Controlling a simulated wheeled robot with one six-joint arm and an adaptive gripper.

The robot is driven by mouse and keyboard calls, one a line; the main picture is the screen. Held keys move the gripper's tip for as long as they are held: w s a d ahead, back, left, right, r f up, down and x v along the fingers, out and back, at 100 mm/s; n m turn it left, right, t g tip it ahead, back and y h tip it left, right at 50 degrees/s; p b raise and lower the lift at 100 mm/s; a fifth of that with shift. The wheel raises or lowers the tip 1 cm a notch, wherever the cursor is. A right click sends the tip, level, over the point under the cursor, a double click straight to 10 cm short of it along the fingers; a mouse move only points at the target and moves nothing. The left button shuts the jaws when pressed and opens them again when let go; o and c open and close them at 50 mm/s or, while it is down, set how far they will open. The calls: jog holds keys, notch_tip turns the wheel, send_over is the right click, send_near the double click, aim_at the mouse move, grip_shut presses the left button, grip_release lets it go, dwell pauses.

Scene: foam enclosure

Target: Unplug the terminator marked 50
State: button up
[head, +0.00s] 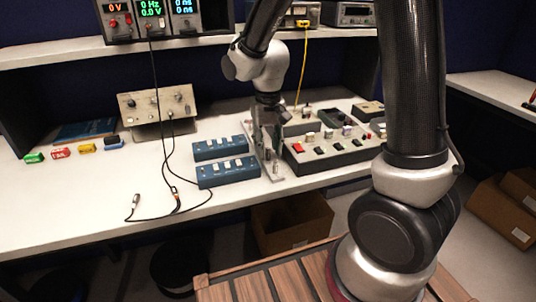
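My gripper (268,125) points down over the bench, between the blue switch boxes and a dark sloped panel box. Grey metal parts stand right below and around it, and I cannot tell its fingers from them, nor whether it is open or shut. A small silver fitting (276,169) shows low among these parts. The dark panel box (330,156) to the right carries a red button, black switches and several small pale fittings on top. No mark reading 50 is legible, so I cannot tell which piece is the terminator.
Two blue switch boxes (228,172) lie left of my gripper. A beige instrument (157,104) stands behind them. A black cable (174,190) lies across the front bench. Small coloured pieces (87,148) sit at the left. Instruments with lit displays (150,12) fill the shelf.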

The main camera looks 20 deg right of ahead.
jog(key=shift+f, duration=1)
grip_shut()
dwell(0.4)
jog(key=shift+r, duration=3.05)
